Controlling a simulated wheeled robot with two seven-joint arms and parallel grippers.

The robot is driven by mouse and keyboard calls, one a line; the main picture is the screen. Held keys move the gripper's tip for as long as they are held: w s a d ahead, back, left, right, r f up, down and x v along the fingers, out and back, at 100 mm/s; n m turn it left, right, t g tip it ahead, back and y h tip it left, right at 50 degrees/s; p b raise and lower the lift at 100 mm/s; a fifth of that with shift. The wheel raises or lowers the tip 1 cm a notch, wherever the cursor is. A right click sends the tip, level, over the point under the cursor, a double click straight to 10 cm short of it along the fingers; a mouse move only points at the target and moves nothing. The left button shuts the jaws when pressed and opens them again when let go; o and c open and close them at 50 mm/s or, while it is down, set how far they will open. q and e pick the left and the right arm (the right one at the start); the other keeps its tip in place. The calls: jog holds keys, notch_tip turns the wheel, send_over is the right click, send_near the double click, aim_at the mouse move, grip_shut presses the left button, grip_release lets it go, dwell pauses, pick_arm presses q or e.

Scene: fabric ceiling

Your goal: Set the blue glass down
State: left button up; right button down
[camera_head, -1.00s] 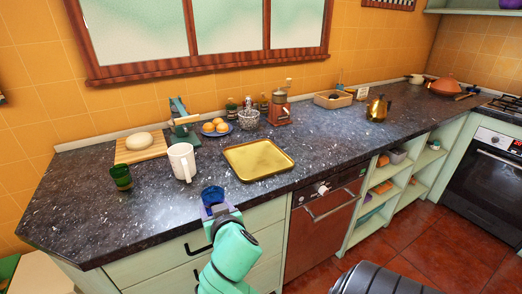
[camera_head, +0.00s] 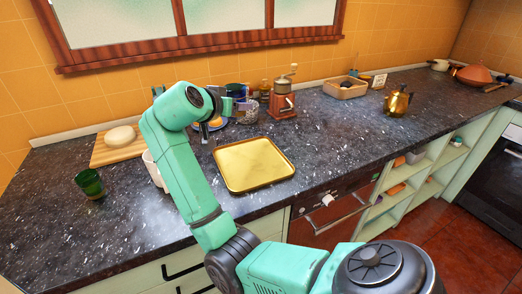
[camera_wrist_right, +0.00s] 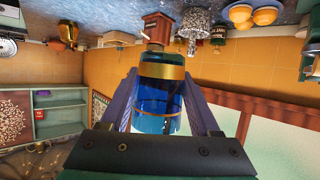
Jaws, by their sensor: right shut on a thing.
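The blue glass (camera_wrist_right: 160,95), see-through with a gold band, sits between the fingers of my right gripper (camera_wrist_right: 163,112) in the right wrist view. The gripper is shut on it. In the head view my right gripper (camera_head: 238,104) is over the back of the counter (camera_head: 330,140), beyond the gold tray. Only a small dark blue part of the glass (camera_head: 234,89) shows there. I cannot tell its exact height above the counter. My left gripper is not in view.
An empty square gold tray (camera_head: 252,166) lies in front. A red grinder (camera_head: 283,98) stands right of the gripper. A white mug (camera_head: 152,168) is partly behind my arm. A green glass (camera_head: 90,183) and a board (camera_head: 112,153) with dough are at left. Counter right of the tray is clear.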

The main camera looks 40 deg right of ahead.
jog(key=shift+w+d+f, duration=0.2)
jog(key=shift+d+f, duration=0.15)
send_over(239, 173)
notch_tip(239, 173, down, 6)
notch_tip(239, 173, down, 12)
jog(key=shift+r+p, duration=0.15)
jog(key=shift+p, duration=0.9)
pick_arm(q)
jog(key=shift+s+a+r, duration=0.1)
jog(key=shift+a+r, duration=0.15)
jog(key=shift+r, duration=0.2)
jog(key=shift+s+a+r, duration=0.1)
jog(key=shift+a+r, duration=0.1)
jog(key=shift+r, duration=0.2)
pick_arm(e)
jog(key=shift+w+f, duration=0.1)
jog(key=shift+f, duration=0.2)
jog(key=shift+f, duration=0.15)
jog(key=shift+c, duration=1.1)
grip_release()
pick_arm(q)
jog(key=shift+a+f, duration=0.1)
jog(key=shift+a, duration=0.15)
pick_arm(e)
jog(key=shift+o, duration=0.5)
